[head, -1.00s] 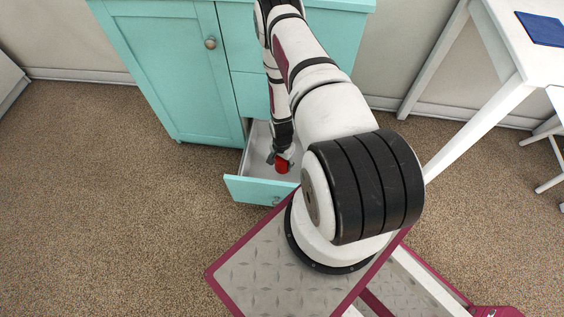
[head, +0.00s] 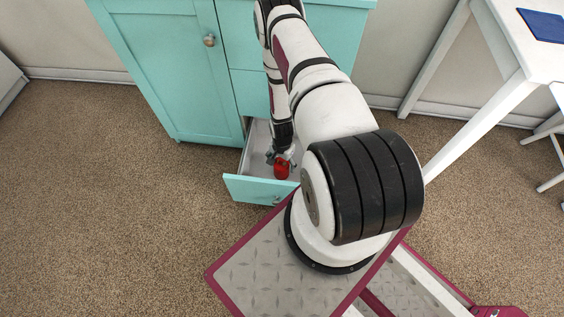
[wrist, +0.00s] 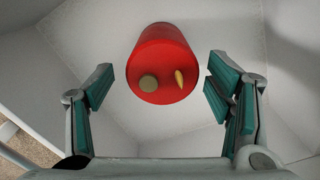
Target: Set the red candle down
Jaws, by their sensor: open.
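The red candle (wrist: 165,55) is a red cylinder inside the open drawer (head: 256,188). In the wrist view its near end shows a dull round disc and a small yellow piece. My gripper (wrist: 159,76) is open, one finger on each side of the candle, with a visible gap on both sides. In the head view the candle (head: 282,171) shows just below my gripper (head: 281,158). The candle appears to rest on the pale drawer floor, but its far end is hidden.
The drawer belongs to a turquoise cabinet (head: 165,70) with a closed door. Pale drawer walls surround the gripper closely. A white table (head: 500,50) stands at the right with a blue item (head: 543,26) on it. The carpet at the left is clear.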

